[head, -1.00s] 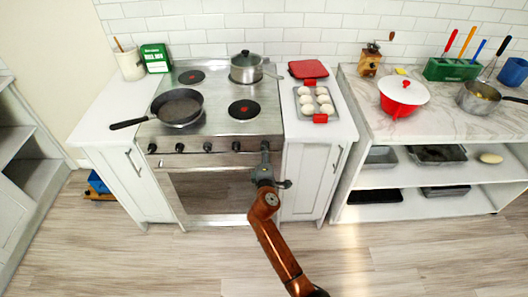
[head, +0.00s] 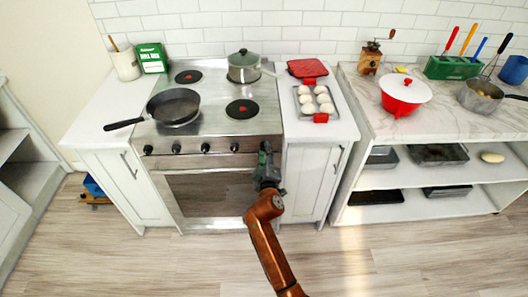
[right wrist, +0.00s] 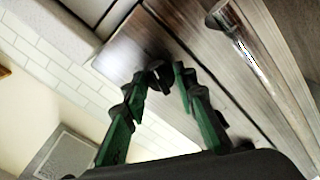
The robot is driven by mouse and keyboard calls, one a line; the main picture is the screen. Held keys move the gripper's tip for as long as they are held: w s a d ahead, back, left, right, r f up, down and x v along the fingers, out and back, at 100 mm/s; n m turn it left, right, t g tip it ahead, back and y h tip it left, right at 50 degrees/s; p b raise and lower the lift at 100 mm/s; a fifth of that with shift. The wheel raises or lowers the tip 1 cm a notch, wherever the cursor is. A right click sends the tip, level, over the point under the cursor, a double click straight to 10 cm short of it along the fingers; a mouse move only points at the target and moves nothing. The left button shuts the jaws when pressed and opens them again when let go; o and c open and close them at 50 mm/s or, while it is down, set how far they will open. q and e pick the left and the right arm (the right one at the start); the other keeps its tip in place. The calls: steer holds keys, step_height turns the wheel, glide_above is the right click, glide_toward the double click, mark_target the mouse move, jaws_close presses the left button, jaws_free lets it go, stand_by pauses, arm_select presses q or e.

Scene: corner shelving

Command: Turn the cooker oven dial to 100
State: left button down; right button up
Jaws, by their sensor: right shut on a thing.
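The cooker (head: 215,110) has a row of black dials along its front. Several dials show to the left of my right gripper, one of them beside it (head: 235,147). My right gripper (head: 266,150) is at the right end of this row, with its arm coming up from below. In the right wrist view its green fingers (right wrist: 165,76) are closed around a black dial (right wrist: 159,76) on the metal panel. The gripper hides this dial in the head view. Its markings cannot be read. My left gripper is not in view.
The oven door (head: 212,195) is closed, its handle bar (right wrist: 238,40) close to the gripper. A frying pan (head: 174,106) and a lidded pot (head: 244,68) stand on the hob. A tray of white rolls (head: 316,101) lies on the right counter. The floor in front is clear.

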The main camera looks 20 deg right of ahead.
stand_by(0.4)
steer(key=o, duration=1.2)
steer(key=shift+c, duration=0.2)
step_height(320, 180, up, 9)
steer(key=shift+s+d, duration=0.1)
steer(key=shift+r, duration=0.55)
steer(key=shift+f, duration=0.1)
